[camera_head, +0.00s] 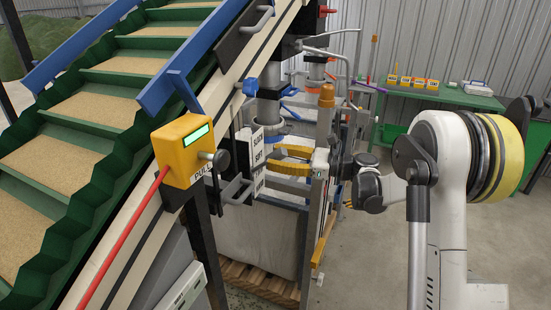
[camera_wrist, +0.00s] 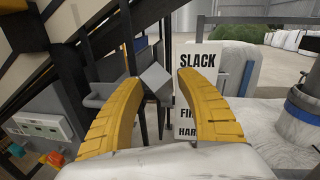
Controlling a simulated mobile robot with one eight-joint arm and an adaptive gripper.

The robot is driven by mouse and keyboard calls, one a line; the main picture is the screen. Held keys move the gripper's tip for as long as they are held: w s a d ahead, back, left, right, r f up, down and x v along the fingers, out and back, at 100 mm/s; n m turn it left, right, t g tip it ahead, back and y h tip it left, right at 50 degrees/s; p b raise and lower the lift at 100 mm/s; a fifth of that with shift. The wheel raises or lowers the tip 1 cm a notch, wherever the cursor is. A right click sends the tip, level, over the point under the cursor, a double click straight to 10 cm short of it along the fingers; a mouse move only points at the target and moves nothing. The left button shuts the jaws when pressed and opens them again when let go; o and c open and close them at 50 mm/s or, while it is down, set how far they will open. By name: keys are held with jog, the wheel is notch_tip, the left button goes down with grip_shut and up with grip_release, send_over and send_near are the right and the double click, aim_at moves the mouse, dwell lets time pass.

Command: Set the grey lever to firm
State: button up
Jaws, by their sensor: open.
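A grey block-like end, apparently of the grey lever (camera_wrist: 155,86), shows in the wrist view between my fingertips, left of the sign SLACK (camera_wrist: 198,59). Whether the fingers touch it I cannot tell. Below are the partly hidden signs FIRM (camera_wrist: 186,115) and HARD (camera_wrist: 187,133). The lever end is nearest the height of SLACK in this view. My gripper (camera_wrist: 157,77) is open, its yellow curved fingers on either side of the lever end. In the head view my gripper (camera_head: 273,157) points left at the stacked white signs (camera_head: 258,158); I cannot make out the lever there.
A yellow box with a green display (camera_head: 185,150) hangs on the conveyor frame left of the signs. A grey bracket (camera_head: 236,190) juts out below them. A post with an orange cap (camera_head: 326,120) stands close to my gripper. A green table (camera_head: 440,97) is behind.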

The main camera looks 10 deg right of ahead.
jog(key=shift+c, duration=0.5)
grip_shut()
jog(key=shift+d+f, duration=0.1)
